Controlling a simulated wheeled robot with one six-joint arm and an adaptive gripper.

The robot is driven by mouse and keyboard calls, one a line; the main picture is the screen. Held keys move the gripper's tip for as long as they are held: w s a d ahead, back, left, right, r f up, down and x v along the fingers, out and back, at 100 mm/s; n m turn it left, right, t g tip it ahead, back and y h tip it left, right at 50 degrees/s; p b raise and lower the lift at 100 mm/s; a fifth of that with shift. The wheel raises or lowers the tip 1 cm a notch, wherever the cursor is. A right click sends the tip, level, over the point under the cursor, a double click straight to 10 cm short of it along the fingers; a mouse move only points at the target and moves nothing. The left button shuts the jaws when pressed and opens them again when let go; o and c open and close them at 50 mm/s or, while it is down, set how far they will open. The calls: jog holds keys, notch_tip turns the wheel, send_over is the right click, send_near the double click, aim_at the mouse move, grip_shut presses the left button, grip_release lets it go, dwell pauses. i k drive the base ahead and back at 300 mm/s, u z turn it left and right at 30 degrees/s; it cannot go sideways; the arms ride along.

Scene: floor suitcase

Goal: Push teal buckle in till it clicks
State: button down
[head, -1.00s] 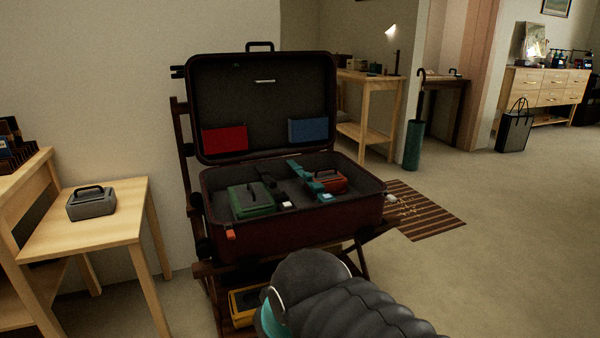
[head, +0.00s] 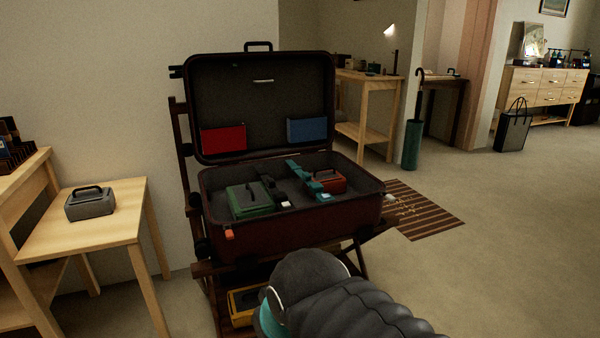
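The open dark red suitcase (head: 290,228) rests on a dark folding stand, with its lid upright. A teal strap (head: 294,166) runs from back to front across its inside, with the teal buckle (head: 314,187) partway along, beside a red box (head: 332,179). The buckle is too small here to tell whether its halves are fully joined. A black strap (head: 268,182) lies to its left, next to a green box (head: 248,201). My dark arm reaches into the bottom of the view in front of the suitcase. My gripper is not visible.
A wooden table (head: 85,230) with a grey case (head: 90,202) stands at the left. A yellow case (head: 243,305) sits low under the suitcase. A striped mat (head: 425,215) lies on the floor at right, with open floor beyond it.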

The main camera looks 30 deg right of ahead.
aim_at(316, 188)
jog(key=k, duration=0.6)
jog(key=z, duration=0.5)
jog(key=i, duration=1.3)
jog(key=u, duration=0.15)
